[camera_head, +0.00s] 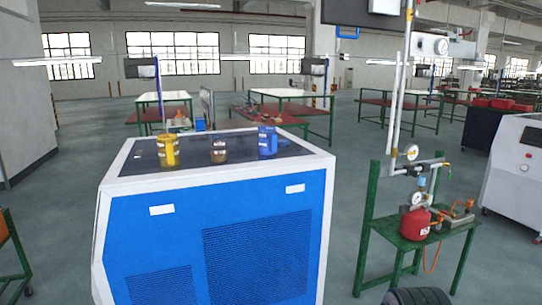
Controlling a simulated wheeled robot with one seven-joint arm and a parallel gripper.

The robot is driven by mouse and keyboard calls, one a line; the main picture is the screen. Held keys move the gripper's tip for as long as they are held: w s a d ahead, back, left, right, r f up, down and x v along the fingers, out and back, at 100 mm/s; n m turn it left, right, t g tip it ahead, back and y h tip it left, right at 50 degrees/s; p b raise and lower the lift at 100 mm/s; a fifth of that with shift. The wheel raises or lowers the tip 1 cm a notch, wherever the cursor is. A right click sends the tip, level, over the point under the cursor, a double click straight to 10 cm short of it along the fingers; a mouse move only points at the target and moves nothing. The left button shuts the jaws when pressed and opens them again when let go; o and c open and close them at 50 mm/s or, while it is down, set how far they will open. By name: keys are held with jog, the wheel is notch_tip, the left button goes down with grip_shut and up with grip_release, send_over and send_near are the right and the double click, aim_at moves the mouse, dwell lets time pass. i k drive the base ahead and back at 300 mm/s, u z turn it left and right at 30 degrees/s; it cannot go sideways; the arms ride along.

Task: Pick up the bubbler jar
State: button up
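Three jars stand upright in a row on the dark top of a blue and white cabinet (222,240). They are a yellow jar (168,151) at the left, a smaller brown jar (219,151) in the middle and a blue jar (267,141) at the right. Each has light markings too small to read, so I cannot tell which one is the bubbler jar. The jars stand apart, with bare cabinet top between them.
To the right, a green stand (461,239) carries a red container (415,223), gauges and upright pipes. A white cabinet (513,177) stands far right. Grey floor is open between the blue cabinet and the stand.

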aim_at(218, 142)
jog(key=z, duration=0.3)
jog(key=k, duration=0.2)
jog(key=u, duration=1.35)
jog(key=i, duration=1.4)
jog(key=z, duration=0.3)
